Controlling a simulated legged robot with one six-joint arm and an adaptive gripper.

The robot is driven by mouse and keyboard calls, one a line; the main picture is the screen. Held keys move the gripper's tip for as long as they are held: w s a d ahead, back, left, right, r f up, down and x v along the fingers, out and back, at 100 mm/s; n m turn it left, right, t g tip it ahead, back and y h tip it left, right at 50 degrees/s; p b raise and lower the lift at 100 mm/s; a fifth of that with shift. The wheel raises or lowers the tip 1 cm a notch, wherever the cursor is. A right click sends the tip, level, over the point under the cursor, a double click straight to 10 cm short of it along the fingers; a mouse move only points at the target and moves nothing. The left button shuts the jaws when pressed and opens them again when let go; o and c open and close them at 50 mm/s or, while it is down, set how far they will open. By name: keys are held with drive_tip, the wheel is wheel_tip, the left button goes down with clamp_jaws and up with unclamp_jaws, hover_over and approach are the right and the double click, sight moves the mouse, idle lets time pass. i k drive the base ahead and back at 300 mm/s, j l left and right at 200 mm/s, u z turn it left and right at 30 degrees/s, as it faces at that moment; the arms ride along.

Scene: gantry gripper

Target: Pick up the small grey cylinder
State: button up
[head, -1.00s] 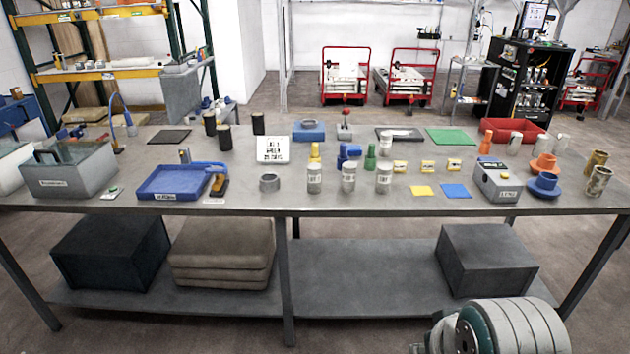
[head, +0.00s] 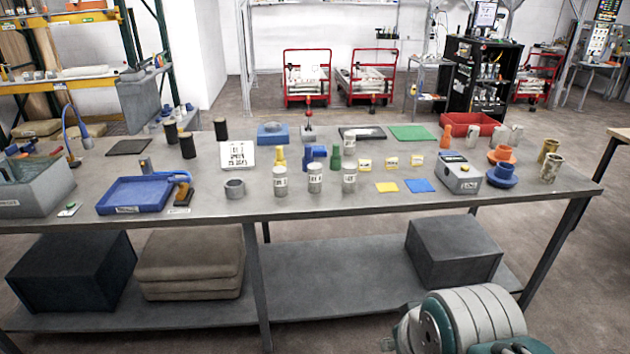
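A short, hollow grey cylinder (head: 235,189) stands upright near the front edge of the table, left of centre. Three taller grey-white cylinders with labels stand in a row to its right: a left one (head: 280,183), a middle one (head: 315,178) and a right one (head: 349,177). I cannot tell for certain which of these is the small grey cylinder. My gripper is not in view; only a rounded part of my arm shows at the bottom right, in front of the table and apart from these objects.
A blue tray (head: 135,195) and a grey bin (head: 35,187) are on the left of the table (head: 215,207). A white sign (head: 238,155) stands behind the short cylinder. A grey box (head: 459,178) and blue and orange parts are on the right. The lower shelf (head: 335,285) has a clear middle.

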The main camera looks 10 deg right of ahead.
sight(349, 169)
drive_tip(key=l+u, duration=0.15)
drive_tip(key=l, duration=0.25)
drive_tip(key=k+l+u, duration=0.1)
drive_tip(key=l, duration=0.3)
drive_tip(key=k+l+u, duration=0.15)
drive_tip(key=l, duration=0.25)
drive_tip(key=l+u, duration=0.1)
drive_tip(key=l, duration=0.3)
drive_tip(key=k, duration=0.05)
